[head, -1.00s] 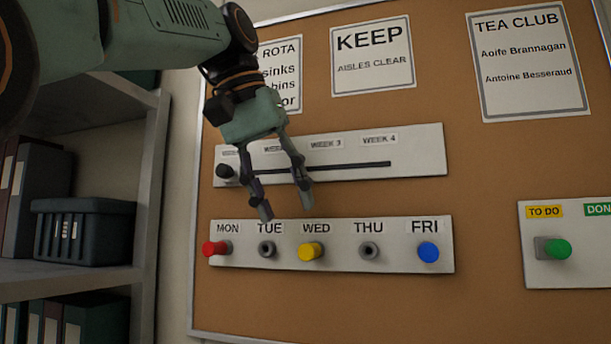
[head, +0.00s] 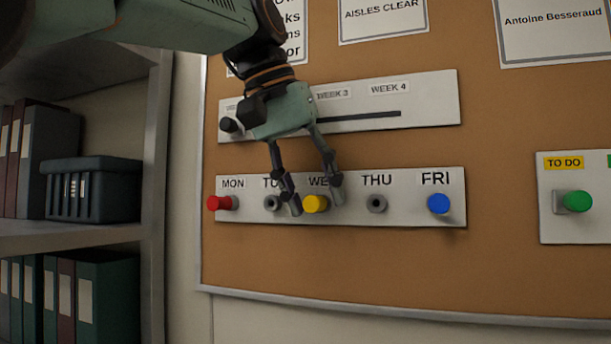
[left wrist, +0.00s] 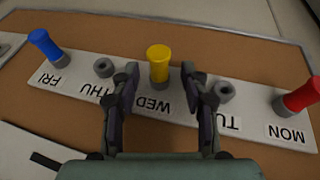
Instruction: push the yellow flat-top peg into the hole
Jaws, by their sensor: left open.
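The yellow flat-top peg (head: 315,204) sticks out of the white day strip (head: 408,213) below the WED label. It also shows in the left wrist view (left wrist: 158,62), standing out from the strip. My left gripper (head: 316,206) is open, with its fingers on either side of the yellow peg in the head view. In the left wrist view the open fingers (left wrist: 158,72) have the peg between them, with gaps on both sides. I cannot tell whether the fingertips reach its depth. Empty ringed holes show under TUE (head: 271,203) and THU (head: 376,203). My right gripper is not in view.
A red peg (head: 221,203) sits under MON and a blue peg (head: 439,204) under FRI. Above is a week slider strip (head: 430,108). A green knob (head: 578,202) is on a panel at right. Shelves (head: 75,236) with binders stand at left.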

